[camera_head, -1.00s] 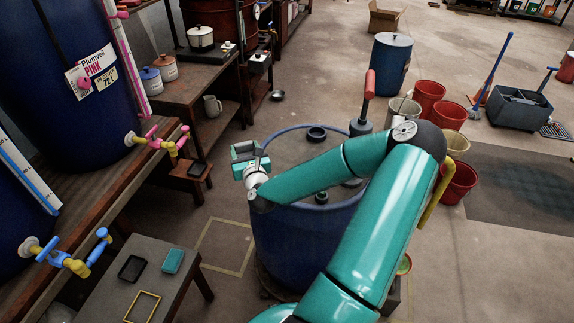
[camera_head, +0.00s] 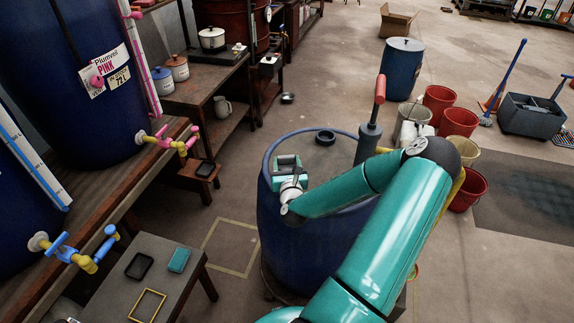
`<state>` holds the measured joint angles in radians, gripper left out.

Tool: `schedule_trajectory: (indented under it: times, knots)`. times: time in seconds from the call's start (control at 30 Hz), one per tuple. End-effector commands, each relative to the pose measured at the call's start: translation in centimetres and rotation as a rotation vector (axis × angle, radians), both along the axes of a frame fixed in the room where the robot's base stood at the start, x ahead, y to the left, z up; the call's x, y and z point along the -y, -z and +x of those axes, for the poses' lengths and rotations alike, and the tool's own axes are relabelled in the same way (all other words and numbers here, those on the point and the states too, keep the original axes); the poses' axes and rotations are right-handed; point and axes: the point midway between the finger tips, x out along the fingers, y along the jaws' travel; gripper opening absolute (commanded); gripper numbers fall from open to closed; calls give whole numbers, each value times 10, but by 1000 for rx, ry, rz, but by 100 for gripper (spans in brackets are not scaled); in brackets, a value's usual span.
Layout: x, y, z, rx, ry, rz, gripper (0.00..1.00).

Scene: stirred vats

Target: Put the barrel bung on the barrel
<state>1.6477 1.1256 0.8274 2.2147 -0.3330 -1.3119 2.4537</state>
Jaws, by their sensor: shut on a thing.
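The barrel (camera_head: 300,255) is a large blue drum in the middle of the view, standing upright. Its grey-blue top carries a black ring-shaped collar (camera_head: 325,137) towards the back. My gripper (camera_head: 287,163), teal and grey, is above the left part of the barrel top, to the left of and nearer than the collar. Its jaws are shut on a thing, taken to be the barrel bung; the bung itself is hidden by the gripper. My teal arm covers the front right of the barrel top.
A hand pump with a red handle (camera_head: 380,89) rises from the barrel's right side. Red buckets (camera_head: 438,101) stand behind it. A wooden bench with taps (camera_head: 165,140) lies left, and a low table (camera_head: 150,272) front left. Floor between table and barrel is clear.

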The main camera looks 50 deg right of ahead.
Motion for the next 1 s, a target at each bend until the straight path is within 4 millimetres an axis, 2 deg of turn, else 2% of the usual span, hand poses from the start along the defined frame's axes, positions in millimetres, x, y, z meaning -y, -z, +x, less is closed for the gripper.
schedule_trajectory:
  times: [0.07,0.43,0.47,0.53,0.57,0.93,1.0]
  knots:
    - [0,6,0,1,0,-1,35]
    - [0,10,0,1,0,-1,35]
    - [0,10,0,1,0,-2,63]
    - [0,9,0,1,0,-2,77]
    - [0,9,0,1,0,-2,79]
    - [0,5,0,1,0,-2,79]
    - [-7,7,-7,-1,-1,1,79]
